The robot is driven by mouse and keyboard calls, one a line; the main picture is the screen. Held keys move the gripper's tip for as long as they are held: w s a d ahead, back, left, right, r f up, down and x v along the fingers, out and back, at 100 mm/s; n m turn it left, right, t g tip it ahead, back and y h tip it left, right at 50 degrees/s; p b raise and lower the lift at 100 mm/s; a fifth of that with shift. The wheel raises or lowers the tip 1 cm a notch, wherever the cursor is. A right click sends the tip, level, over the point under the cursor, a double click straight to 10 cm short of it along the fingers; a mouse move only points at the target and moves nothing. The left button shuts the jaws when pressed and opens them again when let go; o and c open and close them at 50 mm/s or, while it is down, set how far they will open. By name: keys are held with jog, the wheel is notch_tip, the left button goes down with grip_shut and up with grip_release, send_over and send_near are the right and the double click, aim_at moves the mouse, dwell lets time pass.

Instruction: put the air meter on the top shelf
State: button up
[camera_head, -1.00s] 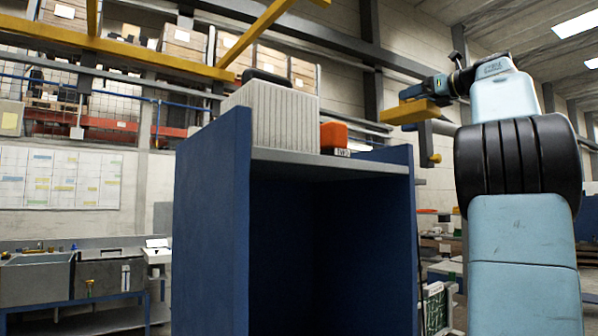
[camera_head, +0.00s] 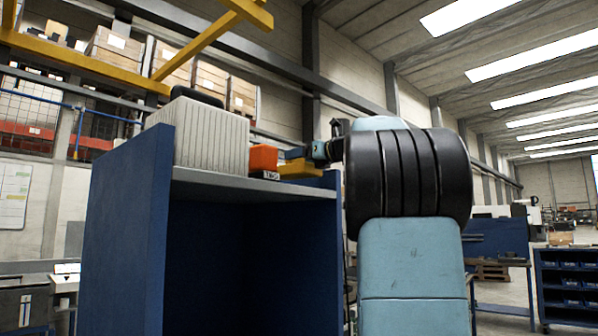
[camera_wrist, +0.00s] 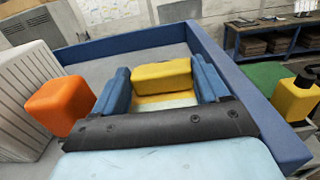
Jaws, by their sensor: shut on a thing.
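The yellow air meter (camera_head: 299,169) is at the right end of the grey top shelf (camera_head: 225,183) of the blue cabinet. In the wrist view the yellow body (camera_wrist: 162,75) sits between the two blue fingers of my gripper (camera_wrist: 163,88), which is shut on it. The shelf (camera_wrist: 95,62) shows around it, inside the blue side and back walls. I cannot tell whether the meter touches the shelf. In the head view its right part and my fingers are partly hidden.
An orange box (camera_head: 263,159) stands on the shelf just left of the meter; it also shows in the wrist view (camera_wrist: 60,104). A ribbed white case (camera_head: 205,138) fills the shelf's left. The raised blue right wall (camera_wrist: 245,95) stands close to my gripper.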

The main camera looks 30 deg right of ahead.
aim_at(299, 177)
jog(key=shift+w+a+f, duration=0.2)
jog(key=shift+a+f, duration=0.1)
jog(key=shift+f, duration=1.65)
jog(key=o, duration=1.2)
jog(key=shift+f, duration=0.1)
jog(key=shift+o, duration=0.2)
jog(key=v, duration=1.2)
